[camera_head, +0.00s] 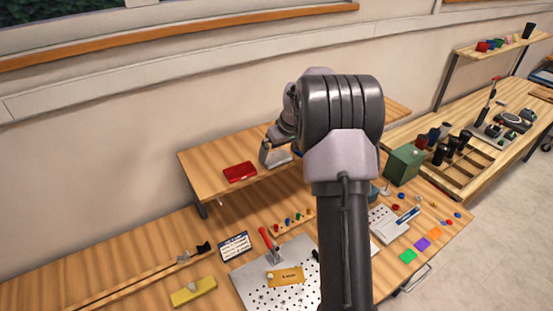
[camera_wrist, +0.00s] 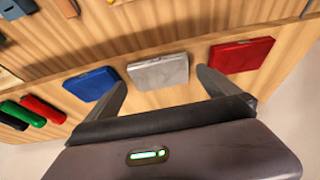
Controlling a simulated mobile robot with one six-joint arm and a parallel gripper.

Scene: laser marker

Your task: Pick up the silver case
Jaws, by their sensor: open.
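The silver case (camera_wrist: 158,71) is a flat, light grey box lying on the wooden shelf, between a blue case (camera_wrist: 91,84) and a red case (camera_wrist: 241,55). In the head view its grey top (camera_head: 280,159) shows just beside my gripper (camera_head: 267,151), partly hidden by it. In the wrist view my gripper (camera_wrist: 160,80) is open and empty. One finger lies on each side of the silver case in the picture. I cannot tell how far above it the fingertips are. The red case (camera_head: 240,172) is clear to the left in the head view.
The raised shelf (camera_head: 207,163) stands over the workbench along the wall. Below are a perforated plate (camera_head: 250,285), a yellow block (camera_head: 193,291) and a green box (camera_head: 404,164). Green, red and black items (camera_wrist: 40,107) lie beyond the blue case. My arm hides the middle of the bench.

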